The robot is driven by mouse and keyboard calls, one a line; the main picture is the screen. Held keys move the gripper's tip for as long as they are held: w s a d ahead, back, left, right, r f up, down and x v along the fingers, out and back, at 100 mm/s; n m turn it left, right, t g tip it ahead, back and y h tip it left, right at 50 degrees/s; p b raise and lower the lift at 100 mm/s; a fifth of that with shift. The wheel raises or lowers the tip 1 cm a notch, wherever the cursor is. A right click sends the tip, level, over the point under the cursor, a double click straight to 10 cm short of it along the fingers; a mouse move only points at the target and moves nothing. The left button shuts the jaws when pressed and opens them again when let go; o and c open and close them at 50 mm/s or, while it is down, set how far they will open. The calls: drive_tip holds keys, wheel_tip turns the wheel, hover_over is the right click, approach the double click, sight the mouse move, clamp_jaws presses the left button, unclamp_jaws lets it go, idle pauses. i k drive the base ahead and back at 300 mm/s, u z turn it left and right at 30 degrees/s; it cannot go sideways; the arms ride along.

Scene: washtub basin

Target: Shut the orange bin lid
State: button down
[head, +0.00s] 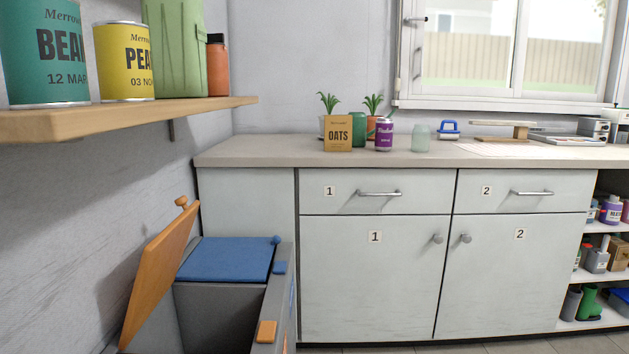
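The orange bin lid (160,269) stands raised at the lower left, tilted back toward the left wall, with a round orange knob (181,203) at its top. The grey bin (222,312) beneath it is open on that side, and its inside shows in part. An orange tab (266,331) sits on the bin's right rim. A blue lid (227,260) lies flat over the far compartment of the bin. My gripper is not in view.
A wooden shelf (200,109) with cans juts out above the bin on the left. A counter (270,152) with closed drawers and doors stands behind and to the right. Some floor (480,349) shows along the bottom right.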

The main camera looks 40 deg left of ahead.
sight(160, 258)
drive_tip(key=u, duration=0.2)
drive_tip(key=i, duration=1.6)
drive_tip(key=u, duration=1.75)
drive_tip(key=i, duration=0.9)
drive_tip(key=u, duration=0.8)
